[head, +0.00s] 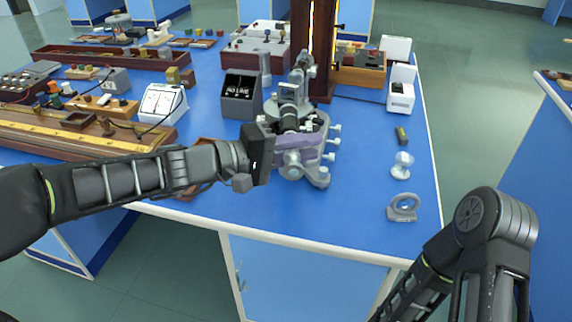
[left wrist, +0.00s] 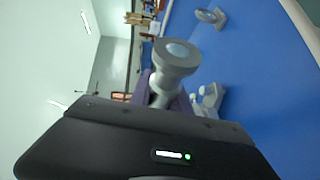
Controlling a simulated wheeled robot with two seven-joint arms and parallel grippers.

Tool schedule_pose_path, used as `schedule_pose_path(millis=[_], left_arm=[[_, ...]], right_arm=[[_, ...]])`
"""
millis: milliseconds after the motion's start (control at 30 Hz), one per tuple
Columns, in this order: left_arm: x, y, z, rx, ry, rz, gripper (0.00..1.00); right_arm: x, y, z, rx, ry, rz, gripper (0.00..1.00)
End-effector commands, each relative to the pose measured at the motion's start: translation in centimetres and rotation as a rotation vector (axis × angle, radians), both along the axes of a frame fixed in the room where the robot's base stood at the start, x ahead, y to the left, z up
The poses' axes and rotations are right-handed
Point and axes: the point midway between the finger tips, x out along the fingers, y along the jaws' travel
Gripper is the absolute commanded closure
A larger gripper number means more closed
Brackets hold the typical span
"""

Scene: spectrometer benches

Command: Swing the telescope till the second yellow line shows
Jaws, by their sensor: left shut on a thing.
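The grey spectrometer (head: 290,112) stands near the front of the blue bench. Its telescope (head: 292,160) is on a purple arm and points towards the front edge; its round grey eyepiece end shows large in the left wrist view (left wrist: 175,57). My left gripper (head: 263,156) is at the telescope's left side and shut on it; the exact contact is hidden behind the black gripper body. A black display box (head: 240,93) behind and to the left reads "NO LINE". My right gripper is out of view; only the right arm shows at the lower right.
A tall dark lamp housing with a glowing slit (head: 323,50) stands behind the spectrometer. A white meter (head: 162,102) and a long wooden bench with a scale (head: 75,135) are at left. A ring-shaped piece (head: 403,207) and a small lens stand (head: 402,165) are at right, with clear blue top between.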

Motion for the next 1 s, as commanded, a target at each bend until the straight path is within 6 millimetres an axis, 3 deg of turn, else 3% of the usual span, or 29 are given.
schedule_pose_path(millis=[33, 133, 500, 533, 767, 1000], left_arm=[[0.2, -0.4, -0.4, -0.003, -0.01, 0.023, 1.0], [0.3, -1.0, -0.2, -0.004, -0.009, 0.057, 1.0], [0.4, -1.2, 0.4, -0.005, -0.003, 0.079, 1.0], [0.4, -1.2, 0.4, -0.005, -0.003, 0.079, 0.76], [0.4, -1.2, 0.2, -0.004, -0.002, 0.077, 0.57], [0.3, -1.3, 0.1, -0.003, -0.001, 0.074, 0.56]], right_arm=[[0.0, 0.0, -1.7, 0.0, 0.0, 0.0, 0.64], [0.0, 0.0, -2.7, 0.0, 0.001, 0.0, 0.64], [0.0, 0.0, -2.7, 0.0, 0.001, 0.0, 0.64], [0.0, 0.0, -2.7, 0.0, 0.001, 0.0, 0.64], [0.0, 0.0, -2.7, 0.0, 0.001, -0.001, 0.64], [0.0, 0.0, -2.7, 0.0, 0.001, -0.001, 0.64]])
